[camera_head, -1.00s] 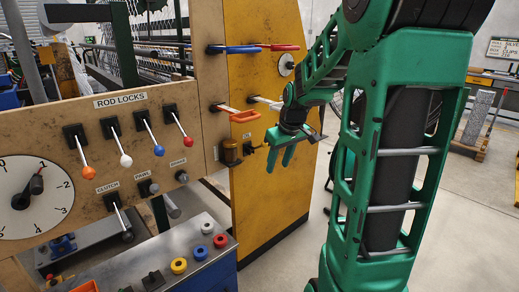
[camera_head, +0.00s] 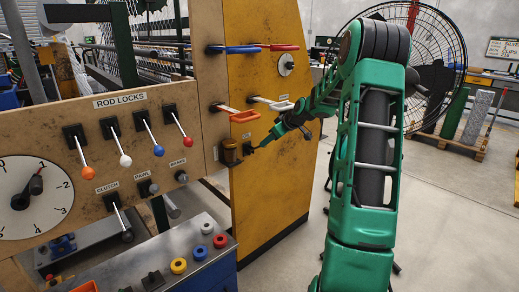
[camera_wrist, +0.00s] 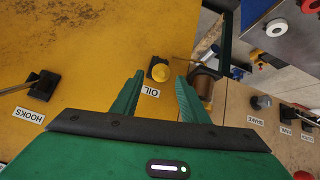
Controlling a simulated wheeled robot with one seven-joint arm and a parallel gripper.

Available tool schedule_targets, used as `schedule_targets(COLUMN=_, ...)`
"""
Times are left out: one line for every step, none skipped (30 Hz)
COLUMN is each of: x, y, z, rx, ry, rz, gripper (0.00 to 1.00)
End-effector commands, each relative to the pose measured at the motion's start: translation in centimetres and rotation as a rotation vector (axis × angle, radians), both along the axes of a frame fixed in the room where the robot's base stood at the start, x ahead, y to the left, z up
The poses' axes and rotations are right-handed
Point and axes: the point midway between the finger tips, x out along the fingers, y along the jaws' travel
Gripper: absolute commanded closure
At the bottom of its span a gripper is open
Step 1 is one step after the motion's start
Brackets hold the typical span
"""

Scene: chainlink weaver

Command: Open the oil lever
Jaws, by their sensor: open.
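The oil lever (camera_wrist: 158,70) has a yellow knob on a dark base, on the yellow panel above the "OIL" label in the wrist view. In the head view the lever (camera_head: 249,148) is small and partly hidden by my gripper. My gripper (camera_wrist: 159,79) is open, with its two green fingers pointing at the panel. The knob lies between the fingertips in the wrist view. I cannot tell whether the fingers touch it. In the head view my gripper (camera_head: 265,143) is close to the yellow panel.
An amber glass cup (camera_head: 229,151) with a dark cap is mounted close beside the oil lever. It is near the right finger in the wrist view (camera_wrist: 203,83). The "HOOKS" lever (camera_wrist: 42,85) is at left. Orange (camera_head: 244,116) and white handles sit above.

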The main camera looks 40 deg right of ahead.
Motion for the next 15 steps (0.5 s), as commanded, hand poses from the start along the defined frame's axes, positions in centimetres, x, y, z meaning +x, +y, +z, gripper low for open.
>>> schedule_targets(x=0.8, y=0.2, z=-0.8, rx=0.003, ry=0.001, rz=0.002, gripper=0.59)
schedule_targets(x=1.2, y=0.2, z=-1.2, rx=0.003, ry=0.001, rz=0.003, gripper=0.59)
schedule_targets(x=1.7, y=0.3, z=-1.7, rx=0.004, ry=0.001, rz=0.003, gripper=0.59)
schedule_targets(x=2.1, y=0.3, z=-2.1, rx=0.003, ry=0.001, rz=0.002, gripper=0.59)
schedule_targets(x=2.5, y=0.3, z=-2.4, rx=0.003, ry=0.001, rz=0.002, gripper=0.59)
schedule_targets(x=2.9, y=0.3, z=-3.0, rx=0.004, ry=0.002, rz=0.001, gripper=0.59)
schedule_targets(x=3.2, y=0.3, z=-3.3, rx=0.003, ry=0.002, rz=0.001, gripper=0.59)
schedule_targets(x=3.6, y=0.3, z=-3.6, rx=0.003, ry=0.002, rz=0.001, gripper=0.59)
schedule_targets(x=4.0, y=0.3, z=-3.9, rx=0.003, ry=0.001, rz=0.001, gripper=0.59)
schedule_targets(x=4.3, y=0.4, z=-4.2, rx=0.002, ry=0.001, rz=0.002, gripper=0.59)
schedule_targets(x=4.5, y=0.4, z=-4.4, rx=0.002, ry=0.001, rz=0.002, gripper=0.59)
schedule_targets(x=4.8, y=0.4, z=-4.7, rx=0.002, ry=0.002, rz=0.002, gripper=0.59)
schedule_targets(x=5.0, y=0.4, z=-4.9, rx=0.001, ry=0.001, rz=0.001, gripper=0.59)
schedule_targets(x=5.1, y=0.4, z=-5.0, rx=0.001, ry=0.001, rz=0.001, gripper=0.59)
schedule_targets(x=5.3, y=0.4, z=-5.2, rx=0.001, ry=0.001, rz=0.001, gripper=0.59)
